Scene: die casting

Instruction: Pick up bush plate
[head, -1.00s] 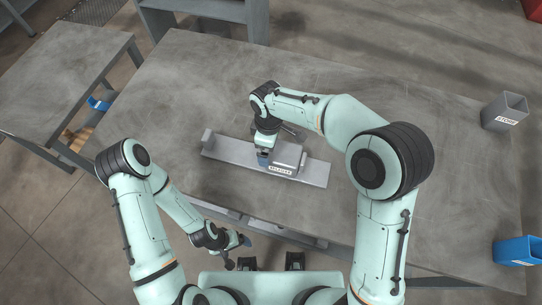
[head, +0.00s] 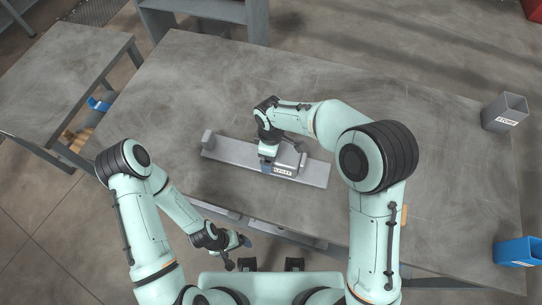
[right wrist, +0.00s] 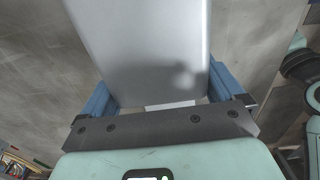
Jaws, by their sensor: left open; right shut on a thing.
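No part is marked as the bush plate. A long grey base (head: 222,151) lies on the table with a raised end at its left and a grey labelled block (head: 292,160) at its middle right. My right gripper (head: 267,168) is down at this block, its blue fingers partly over the label. In the right wrist view a smooth grey body (right wrist: 145,45) lies between the blue fingers of my right gripper (right wrist: 165,98), which is shut on it. My left gripper (head: 244,241) is open and empty near the table's front edge, well apart from the base.
A grey bin labelled STORE (head: 504,112) stands at the table's right, and a blue bin (head: 516,251) at the front right. The back of the table (head: 200,80) is clear.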

